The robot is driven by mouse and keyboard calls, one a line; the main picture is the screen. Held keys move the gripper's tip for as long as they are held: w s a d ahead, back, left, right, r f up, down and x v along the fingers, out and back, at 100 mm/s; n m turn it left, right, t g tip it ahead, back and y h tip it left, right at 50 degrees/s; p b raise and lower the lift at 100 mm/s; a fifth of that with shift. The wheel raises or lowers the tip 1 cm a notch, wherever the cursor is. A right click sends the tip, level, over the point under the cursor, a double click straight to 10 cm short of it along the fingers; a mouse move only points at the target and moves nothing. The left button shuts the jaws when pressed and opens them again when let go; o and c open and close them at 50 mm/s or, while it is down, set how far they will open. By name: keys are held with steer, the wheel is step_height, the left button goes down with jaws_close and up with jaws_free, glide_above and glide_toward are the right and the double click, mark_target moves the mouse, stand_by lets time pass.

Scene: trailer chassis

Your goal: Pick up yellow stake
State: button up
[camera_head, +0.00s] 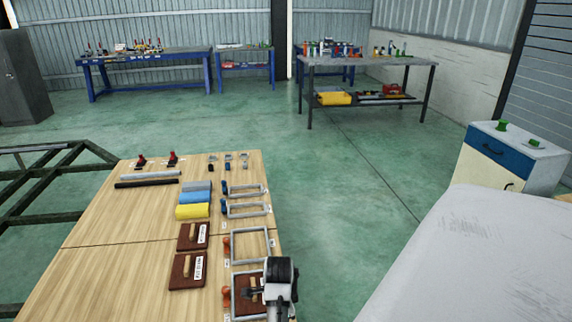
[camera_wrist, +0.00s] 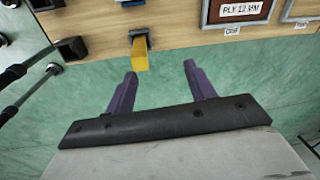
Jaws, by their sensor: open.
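A yellow piece (camera_wrist: 139,54) with a grey-blue top end, which looks like the yellow stake, sits at the edge of the wooden table in the wrist view. It lies just beyond my gripper (camera_wrist: 160,69), closer to the left finger. The two purple fingers are wide apart with nothing between them. The piece appears apart from both fingertips. I cannot pick it out surely in the head view, where my arm's end covers the table's near right corner.
The wooden table (camera_head: 125,262) holds labelled boards, clamp frames (camera_head: 250,245) and a yellow block (camera_head: 192,211). In the wrist view, a PLY 12 MM board (camera_wrist: 238,12) and black-ended parts (camera_wrist: 71,48) flank the yellow piece. Green floor (camera_head: 345,215) is open beyond the table.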

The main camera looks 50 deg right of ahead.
steer(key=shift+m+g+y, duration=0.4)
steer(key=shift+m+y, duration=0.2)
steer(key=shift+m, duration=0.1)
steer(key=s, duration=0.1)
steer(key=s+f, duration=0.1)
steer(key=s, duration=0.2)
steer(key=shift+s+d+f, duration=0.1)
steer(key=shift+d+f, duration=0.05)
steer(key=shift+f, duration=0.15)
step_height(320, 180, down, 7)
steer(key=shift+s+r+b, duration=0.1)
steer(key=shift+b, duration=0.5)
step_height(320, 180, down, 7)
steer(key=p, duration=0.1)
steer(key=shift+r, duration=0.2)
jaws_close()
